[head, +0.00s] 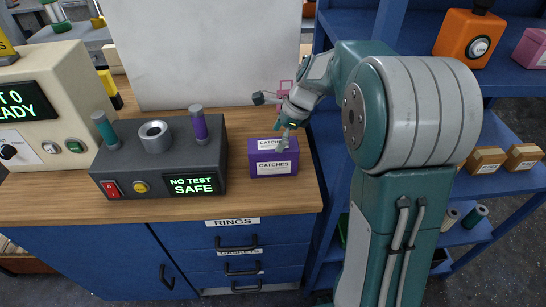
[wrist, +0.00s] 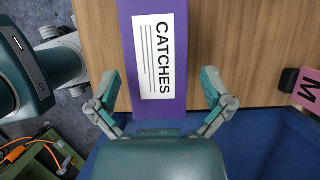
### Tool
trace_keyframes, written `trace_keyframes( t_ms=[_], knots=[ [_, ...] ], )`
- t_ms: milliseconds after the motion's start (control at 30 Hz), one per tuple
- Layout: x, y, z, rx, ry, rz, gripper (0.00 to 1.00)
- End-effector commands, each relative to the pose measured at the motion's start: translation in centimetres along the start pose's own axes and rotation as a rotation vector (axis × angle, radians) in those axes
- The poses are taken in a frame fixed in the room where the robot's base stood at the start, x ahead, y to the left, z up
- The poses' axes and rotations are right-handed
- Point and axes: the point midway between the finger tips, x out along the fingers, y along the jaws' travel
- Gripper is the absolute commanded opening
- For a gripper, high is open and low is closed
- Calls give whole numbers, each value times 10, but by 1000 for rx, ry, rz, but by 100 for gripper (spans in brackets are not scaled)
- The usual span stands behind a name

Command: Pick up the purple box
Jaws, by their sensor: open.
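The purple box (head: 273,158) stands on the wooden counter, right of the grey test unit, with white labels reading CATCHES. In the wrist view the purple box (wrist: 179,98) lies between and ahead of my open fingers, with its white label up. My gripper (head: 285,137) is at the top of the box in the head view. In the wrist view my gripper (wrist: 161,88) has one finger on each side of the box, with a gap on both sides. I cannot tell how far above the box the fingertips are.
The grey test unit (head: 160,172) with upright cylinders stands left of the box. A white panel (head: 205,50) stands behind. Blue shelves (head: 345,20) with boxes are at the right.

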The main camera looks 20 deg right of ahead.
Motion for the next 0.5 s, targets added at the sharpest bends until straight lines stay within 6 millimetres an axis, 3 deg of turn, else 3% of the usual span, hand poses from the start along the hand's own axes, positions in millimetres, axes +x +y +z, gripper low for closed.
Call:
trace_keyframes(
  t_ms=[233, 500],
  knots=[
    [38, 3, 1, -1, 1, 4, 100],
    [46, 3, 2, -2, 0, 0, 100]
  ],
)
